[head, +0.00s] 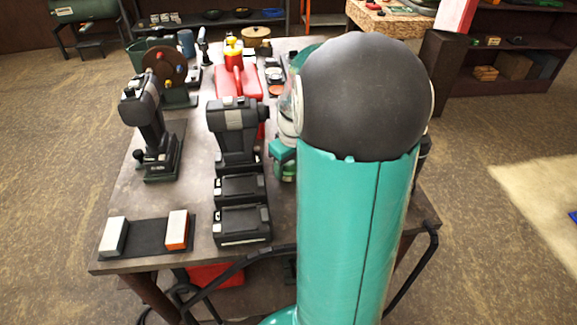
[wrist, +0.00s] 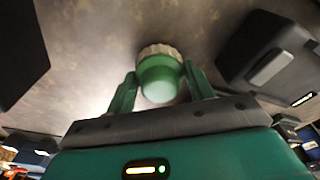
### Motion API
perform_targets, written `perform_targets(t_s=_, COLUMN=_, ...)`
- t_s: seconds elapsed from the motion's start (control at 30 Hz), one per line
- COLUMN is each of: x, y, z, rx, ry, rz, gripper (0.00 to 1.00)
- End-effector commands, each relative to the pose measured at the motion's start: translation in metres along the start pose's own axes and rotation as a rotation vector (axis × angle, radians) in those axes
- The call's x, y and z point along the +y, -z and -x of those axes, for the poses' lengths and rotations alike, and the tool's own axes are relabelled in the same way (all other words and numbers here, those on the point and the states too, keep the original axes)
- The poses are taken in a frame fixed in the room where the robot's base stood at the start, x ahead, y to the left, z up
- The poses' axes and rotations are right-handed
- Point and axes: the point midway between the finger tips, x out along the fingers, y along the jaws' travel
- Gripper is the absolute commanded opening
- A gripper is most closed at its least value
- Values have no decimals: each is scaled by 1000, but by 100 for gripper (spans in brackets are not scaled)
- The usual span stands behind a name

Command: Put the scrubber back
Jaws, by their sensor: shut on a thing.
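In the wrist view, the scrubber (wrist: 158,85) has a round green handle and a pale bristle ring. My gripper (wrist: 160,70) has its two green fingers on either side of the handle, shut on it. The bristle end points away from the gripper, toward the grey tabletop (wrist: 105,50). I cannot tell whether the bristles touch the table. In the head view, my teal arm with its dark ball joint covers the right part of the workbench (head: 195,185), and the scrubber is not visible there.
Two black battery-like blocks (head: 240,222) and a black tool (head: 235,130) stand mid-bench. A black holder (head: 147,237) with two stones lies front left. A dark stand (head: 160,160), red can (head: 238,82) and grinding wheel (head: 163,70) are farther back. Dark objects flank the gripper in the wrist view.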

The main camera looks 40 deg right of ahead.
Motion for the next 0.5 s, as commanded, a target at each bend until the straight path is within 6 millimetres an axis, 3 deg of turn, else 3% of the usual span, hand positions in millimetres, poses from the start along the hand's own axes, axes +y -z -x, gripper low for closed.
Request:
perform_targets(t_s=0.4, x=0, y=-1, z=-8, rx=1, ry=0, rz=0, gripper=31)
perform_targets(t_s=0.43, x=0, y=-1, z=-8, rx=1, ry=-1, rz=0, gripper=57)
perform_targets(t_s=0.5, x=0, y=-1, z=-8, rx=1, ry=-1, rz=0, gripper=70)
